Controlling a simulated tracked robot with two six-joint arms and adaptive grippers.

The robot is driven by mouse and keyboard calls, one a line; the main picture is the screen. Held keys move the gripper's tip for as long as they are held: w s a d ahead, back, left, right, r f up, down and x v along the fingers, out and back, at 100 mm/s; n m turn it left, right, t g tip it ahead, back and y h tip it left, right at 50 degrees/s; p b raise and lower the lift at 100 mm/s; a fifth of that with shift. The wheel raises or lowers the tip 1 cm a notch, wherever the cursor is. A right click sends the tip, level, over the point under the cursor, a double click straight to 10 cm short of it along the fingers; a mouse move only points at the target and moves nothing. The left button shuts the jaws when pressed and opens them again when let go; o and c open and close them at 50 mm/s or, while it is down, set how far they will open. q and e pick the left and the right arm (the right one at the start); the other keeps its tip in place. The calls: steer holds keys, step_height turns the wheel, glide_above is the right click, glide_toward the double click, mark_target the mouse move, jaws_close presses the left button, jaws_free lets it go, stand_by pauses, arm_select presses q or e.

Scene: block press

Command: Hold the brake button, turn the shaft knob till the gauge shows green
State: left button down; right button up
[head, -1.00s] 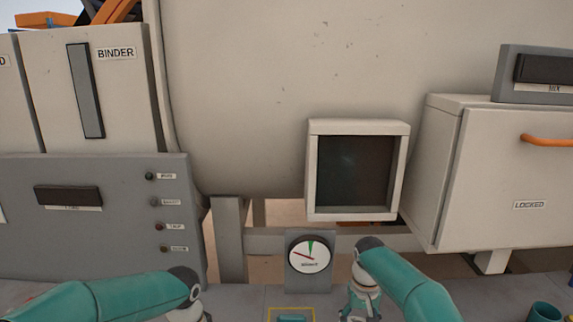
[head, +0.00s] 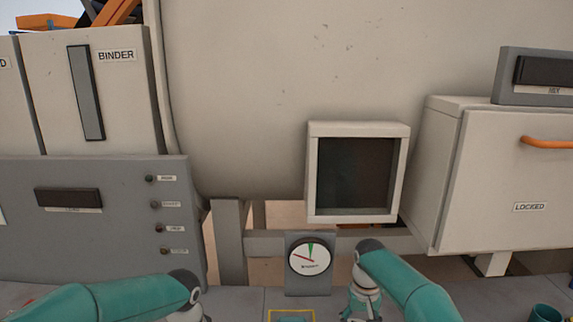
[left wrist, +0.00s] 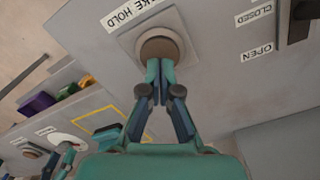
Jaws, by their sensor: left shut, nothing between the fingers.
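In the left wrist view the brake button (left wrist: 158,48) is a round brown button on a square plate under a label ending in "KE HOLD". My left gripper (left wrist: 160,68) is shut and empty, its fingertips at the button's face, apparently touching it. How far the button is pressed cannot be told. In the head view the gauge (head: 310,256) has a green wedge at the top; its red needle points up-left, outside the green. My right gripper (head: 361,309) points down just right of the gauge, its fingertips cut off or hidden. The shaft knob is not clearly visible.
A yellow outline (head: 291,311) with a teal item lies at the bottom edge below the gauge. A dark screen box (head: 313,170) hangs above the gauge. A locked cabinet (head: 500,190) stands right and a teal cup (head: 544,313) is at lower right.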

arm_select(q)
steer(key=shift+f, duration=1.4)
stand_by(0.8)
arm_select(e)
steer(key=c, duration=1.1)
steer(key=shift+o, duration=0.2)
steer(key=m, duration=0.7)
steer(key=o, duration=1.1)
steer(key=shift+c, duration=0.2)
steer(key=n, duration=0.7)
